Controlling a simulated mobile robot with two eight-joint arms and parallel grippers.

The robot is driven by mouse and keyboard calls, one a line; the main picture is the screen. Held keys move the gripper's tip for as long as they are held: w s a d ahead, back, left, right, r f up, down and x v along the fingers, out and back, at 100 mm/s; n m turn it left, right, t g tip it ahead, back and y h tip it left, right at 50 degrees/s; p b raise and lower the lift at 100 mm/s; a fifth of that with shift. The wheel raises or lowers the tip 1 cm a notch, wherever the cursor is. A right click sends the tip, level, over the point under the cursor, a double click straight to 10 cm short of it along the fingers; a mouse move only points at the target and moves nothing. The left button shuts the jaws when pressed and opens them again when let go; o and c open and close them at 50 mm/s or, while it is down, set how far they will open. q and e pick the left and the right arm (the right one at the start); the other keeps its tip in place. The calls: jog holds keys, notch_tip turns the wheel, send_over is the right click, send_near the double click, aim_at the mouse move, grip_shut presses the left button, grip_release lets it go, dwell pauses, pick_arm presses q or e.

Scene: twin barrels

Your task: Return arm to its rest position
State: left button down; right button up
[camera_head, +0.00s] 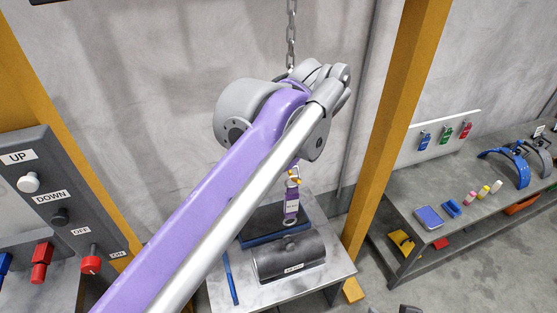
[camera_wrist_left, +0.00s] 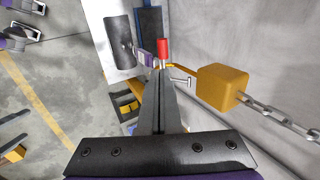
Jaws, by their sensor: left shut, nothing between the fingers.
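My left arm (camera_head: 225,205), purple and silver, rises from the lower left of the head view to the middle, in front of the hanging chain (camera_head: 291,35). Its gripper is hidden there. In the left wrist view my left gripper (camera_wrist_left: 165,75) is shut and empty. A yellow block (camera_wrist_left: 221,87) on the chain hangs just right of its fingers. A red cylinder (camera_wrist_left: 163,48) shows by the fingertips; I cannot tell whether they touch. A dark barrel (camera_head: 290,258) lies on a light table (camera_head: 335,262), under a purple strap (camera_head: 291,207).
A control panel (camera_head: 72,205) with UP and DOWN knobs stands at the left. Yellow posts (camera_head: 395,125) stand on both sides. A grey bench (camera_head: 415,185) with small tools is at the right. A blue bar (camera_head: 230,278) lies on the table's left edge.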

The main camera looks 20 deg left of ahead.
pick_arm(q)
jog(key=s+a+f+n+h, duration=0.1)
jog(key=s+a+f+n, duration=0.1)
jog(key=s+f, duration=0.3)
jog(key=s+a+f+n+h, duration=0.1)
jog(key=s+f+n, duration=0.4)
jog(key=f, duration=0.7)
jog(key=s+a+f+n+t+h, duration=0.1)
jog(key=s+a+f+n, duration=0.2)
jog(key=s+f, duration=0.4)
jog(key=shift+a+f+n, duration=0.35)
jog(key=shift+f+n, duration=0.25)
jog(key=shift+f, duration=0.2)
